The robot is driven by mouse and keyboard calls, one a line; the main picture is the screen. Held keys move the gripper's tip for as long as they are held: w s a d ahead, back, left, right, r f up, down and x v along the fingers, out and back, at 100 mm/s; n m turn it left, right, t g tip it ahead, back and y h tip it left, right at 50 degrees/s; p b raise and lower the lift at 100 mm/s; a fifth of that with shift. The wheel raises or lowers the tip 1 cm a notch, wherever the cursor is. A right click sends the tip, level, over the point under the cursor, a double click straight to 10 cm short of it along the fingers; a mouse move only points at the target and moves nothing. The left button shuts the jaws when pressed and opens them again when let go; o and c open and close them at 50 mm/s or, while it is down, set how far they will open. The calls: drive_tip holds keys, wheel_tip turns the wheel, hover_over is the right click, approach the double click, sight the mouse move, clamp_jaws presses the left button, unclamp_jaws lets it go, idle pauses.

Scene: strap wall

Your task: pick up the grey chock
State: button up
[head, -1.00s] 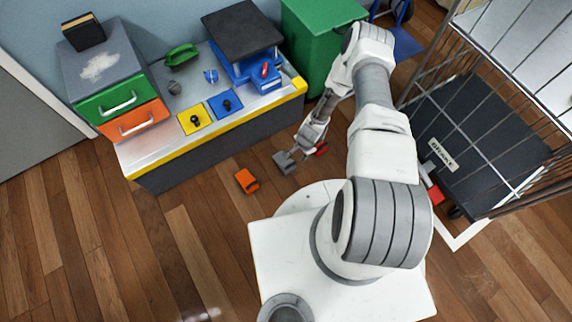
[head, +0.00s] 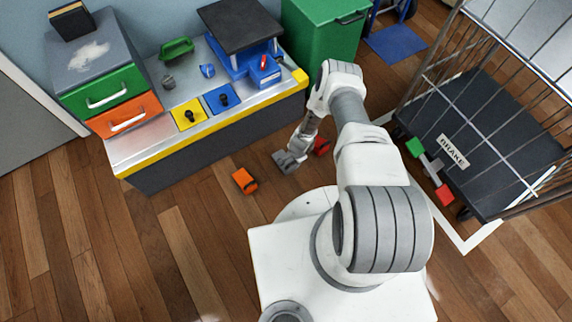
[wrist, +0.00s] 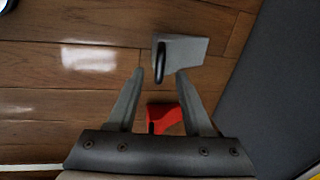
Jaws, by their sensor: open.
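The grey chock (wrist: 188,50) lies on the wood floor, with a dark handle on its near left side in the wrist view. My gripper (wrist: 160,75) is open and empty, its fingertips just short of the chock, with the handle lined up between them. In the head view the grey chock (head: 281,159) sits at my gripper (head: 291,166), which partly hides it. A red chock (wrist: 165,117) shows between and below my fingers in the wrist view. In the head view the red chock (head: 321,146) lies right of my gripper.
An orange chock (head: 244,181) lies on the floor to the left. A workbench (head: 225,128) with a yellow edge stands behind, its dark side close on the right in the wrist view. A green bin (head: 322,40) and a wire cart (head: 490,140) stand to the right.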

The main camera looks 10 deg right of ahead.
drive_tip(key=shift+w+f, duration=0.1)
drive_tip(key=shift+f, duration=0.65)
clamp_jaws()
drive_tip(key=shift+r, duration=0.1)
idle(0.8)
